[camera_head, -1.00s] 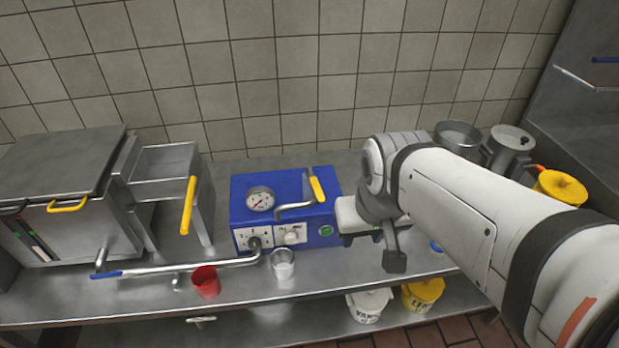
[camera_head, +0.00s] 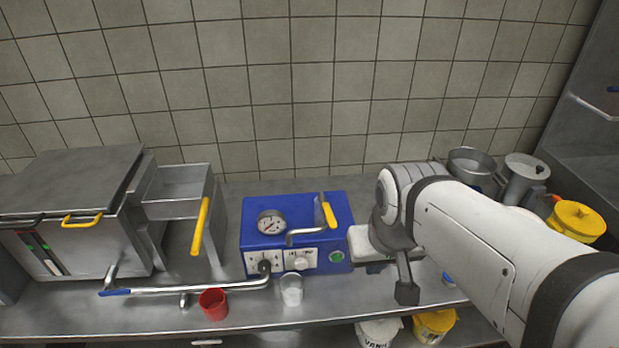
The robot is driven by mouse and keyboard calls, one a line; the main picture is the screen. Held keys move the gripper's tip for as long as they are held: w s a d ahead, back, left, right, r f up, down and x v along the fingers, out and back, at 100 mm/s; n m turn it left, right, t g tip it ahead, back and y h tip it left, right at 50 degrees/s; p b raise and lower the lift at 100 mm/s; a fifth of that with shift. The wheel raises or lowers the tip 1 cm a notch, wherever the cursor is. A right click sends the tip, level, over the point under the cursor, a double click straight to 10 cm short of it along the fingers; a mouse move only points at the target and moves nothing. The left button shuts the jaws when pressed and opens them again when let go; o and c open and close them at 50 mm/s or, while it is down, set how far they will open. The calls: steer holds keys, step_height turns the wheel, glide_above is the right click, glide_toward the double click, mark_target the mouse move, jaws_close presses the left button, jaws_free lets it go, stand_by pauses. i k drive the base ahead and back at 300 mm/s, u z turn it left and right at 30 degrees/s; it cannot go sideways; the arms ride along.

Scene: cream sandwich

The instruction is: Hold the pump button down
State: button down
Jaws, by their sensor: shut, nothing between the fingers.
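The blue pump box (camera_head: 262,222) stands on the counter. Its round green button (camera_head: 337,256) is at the right end of the front face and is uncovered in this view. I cannot tell whether it is pressed in. My gripper (camera_head: 372,266) is just to the right of the button, with a narrow gap between them in the picture. The gripper looks shut and empty.
A gauge (camera_head: 271,222) and a yellow-handled lever (camera_head: 329,216) are on the pump. A metal pipe (camera_head: 190,290) runs left from it. A red cup (camera_head: 214,304) and a grey cup (camera_head: 291,290) stand in front. Pots (camera_head: 524,176) and a yellow-lidded tub (camera_head: 577,220) are at right.

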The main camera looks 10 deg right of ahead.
mark_target(338, 258)
steer(key=z, duration=0.55)
steer(key=k, duration=1.15)
steer(key=u, duration=1)
steer(key=i, duration=1)
